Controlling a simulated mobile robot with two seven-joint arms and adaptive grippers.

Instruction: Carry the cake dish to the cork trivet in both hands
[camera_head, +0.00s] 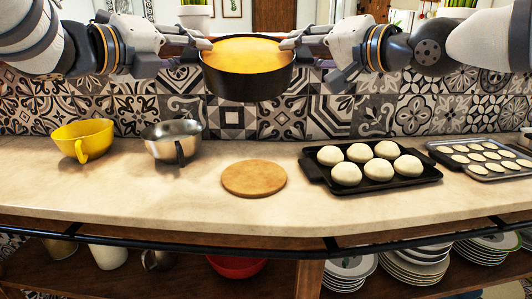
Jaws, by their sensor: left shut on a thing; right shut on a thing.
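The cake dish (247,84) is a dark round pan with a yellow-orange cake in it. It is held up in the air at the top middle of the head view, level or nearly so. My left gripper (204,44) is shut on its left rim and my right gripper (290,44) is shut on its right rim. The cork trivet (254,179) is a flat, round, tan disc lying bare on the counter, below the dish in the picture. A clear gap shows between dish and trivet.
On the counter (225,219), a yellow bowl (83,138) and a metal bowl (172,140) stand left of the trivet. A dark tray (390,184) of dough balls and another tray (482,158) are to the right. A dark rail (200,242) runs along the front.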

